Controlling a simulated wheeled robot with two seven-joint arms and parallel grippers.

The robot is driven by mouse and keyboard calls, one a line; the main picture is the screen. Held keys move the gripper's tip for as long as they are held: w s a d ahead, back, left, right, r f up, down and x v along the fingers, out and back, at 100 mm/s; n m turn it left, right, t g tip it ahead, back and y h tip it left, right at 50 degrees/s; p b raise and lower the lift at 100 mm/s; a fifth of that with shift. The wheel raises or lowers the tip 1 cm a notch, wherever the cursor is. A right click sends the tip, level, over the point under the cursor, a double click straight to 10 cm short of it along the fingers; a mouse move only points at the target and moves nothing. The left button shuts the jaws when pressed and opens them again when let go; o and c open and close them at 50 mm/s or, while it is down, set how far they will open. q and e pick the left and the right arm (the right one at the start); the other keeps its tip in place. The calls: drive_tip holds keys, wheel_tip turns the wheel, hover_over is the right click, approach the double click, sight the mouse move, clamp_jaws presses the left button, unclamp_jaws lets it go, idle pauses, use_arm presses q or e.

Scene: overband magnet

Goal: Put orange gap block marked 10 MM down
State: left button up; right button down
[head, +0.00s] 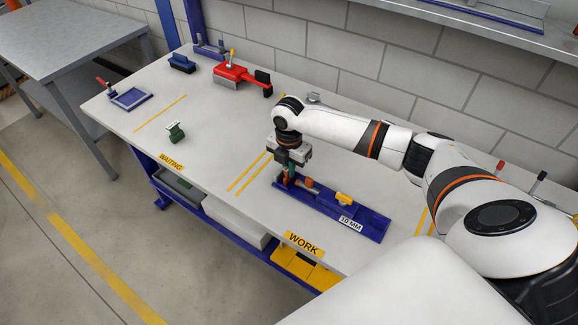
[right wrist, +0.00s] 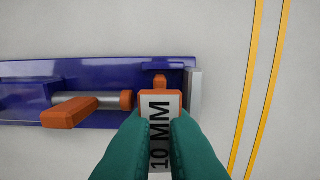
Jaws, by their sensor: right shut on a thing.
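My right gripper (right wrist: 158,118) is shut on the orange gap block (right wrist: 148,97), whose white label reads 10 MM in the right wrist view. The block is between the two green fingers, at the end of a long blue fixture (right wrist: 90,118) beside a grey end plate (right wrist: 194,98). I cannot tell whether it touches the fixture. In the head view the right gripper (head: 290,172) is low over the left end of the blue fixture (head: 325,207); the block is mostly hidden there. My left gripper is not in view.
The fixture carries an orange-handled clamp (right wrist: 70,112), a yellow piece (head: 344,198) and its own 10 MM label (head: 351,223). Yellow lines (head: 248,173) mark the table left of it. A red tool (head: 238,74), a green piece (head: 175,132) and a blue tray (head: 131,98) stand farther left.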

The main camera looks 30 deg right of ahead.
drive_tip(key=c, duration=1.5)
unclamp_jaws()
drive_tip(key=shift+c, duration=0.2)
wheel_tip(320, 180, up, 12)
drive_tip(key=shift+r+b, duration=0.15)
drive_tip(key=shift+b, duration=0.15)
